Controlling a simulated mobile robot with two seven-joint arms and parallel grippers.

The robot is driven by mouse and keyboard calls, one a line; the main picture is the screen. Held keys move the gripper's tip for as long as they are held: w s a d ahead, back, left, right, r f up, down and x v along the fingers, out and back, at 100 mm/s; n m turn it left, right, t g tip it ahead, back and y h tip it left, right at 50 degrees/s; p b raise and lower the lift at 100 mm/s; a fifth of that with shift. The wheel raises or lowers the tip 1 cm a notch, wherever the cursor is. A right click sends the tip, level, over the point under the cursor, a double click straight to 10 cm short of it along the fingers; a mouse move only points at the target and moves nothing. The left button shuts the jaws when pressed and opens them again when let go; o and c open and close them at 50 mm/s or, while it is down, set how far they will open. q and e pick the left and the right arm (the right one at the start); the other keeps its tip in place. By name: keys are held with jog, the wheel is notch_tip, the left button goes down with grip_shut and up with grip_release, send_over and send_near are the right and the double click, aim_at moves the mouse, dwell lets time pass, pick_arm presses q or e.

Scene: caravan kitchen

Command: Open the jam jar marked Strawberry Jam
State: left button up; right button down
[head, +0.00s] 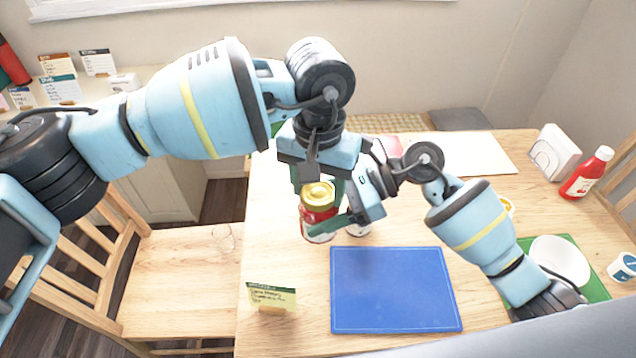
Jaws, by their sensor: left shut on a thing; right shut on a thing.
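A red jam jar (317,222) with a gold lid (319,191) is at the middle of the table, left of the blue board. Its label is too small to read, so I cannot confirm the words Strawberry Jam. My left gripper (321,184) comes from above, with its fingers at the lid. My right gripper (325,222) comes from the right and is shut on the jar body, partly covering it. The lid sits on top of the jar; I cannot tell whether it is loosened. I cannot tell whether the jar touches the table.
Part of another jar (357,230) shows behind my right gripper. A blue board (393,290) lies in front, with a note card (271,297) to its left. A ketchup bottle (587,173), a napkin holder (553,152) and a white plate (560,260) stand right. The table's left front is mostly clear.

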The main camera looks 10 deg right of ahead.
pick_arm(q)
jog(key=shift+n, duration=1.4)
jog(key=o, duration=1.1)
jog(key=shift+c, duration=0.2)
jog(key=shift+d, duration=0.1)
jog(key=shift+s+d+r, duration=0.1)
jog(key=shift+r, duration=2.25)
jog(key=shift+c, duration=0.3)
